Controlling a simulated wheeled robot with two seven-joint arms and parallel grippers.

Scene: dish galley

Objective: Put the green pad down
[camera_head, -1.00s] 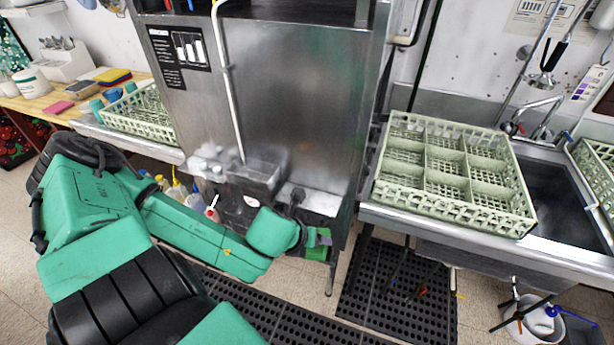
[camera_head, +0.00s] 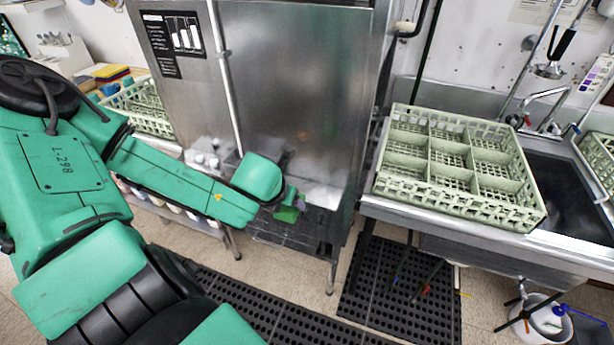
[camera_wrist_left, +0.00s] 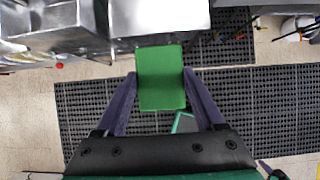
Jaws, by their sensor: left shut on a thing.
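The green pad (camera_wrist_left: 160,78) is between the two fingers of my left gripper (camera_wrist_left: 160,84) in the left wrist view, with both fingertips against its sides. In the head view the pad (camera_head: 286,213) is small at the end of my left arm, in front of the steel dish machine (camera_head: 285,100). My left gripper (camera_head: 299,204) is shut on it and holds it above the floor. My right gripper is not in view.
A pale green divided rack (camera_head: 455,205) stands on the steel counter beside the sink at right. Another rack (camera_head: 140,108) is at left. Black perforated mats (camera_head: 390,290) cover part of the floor. A white bucket (camera_head: 540,320) stands below the sink.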

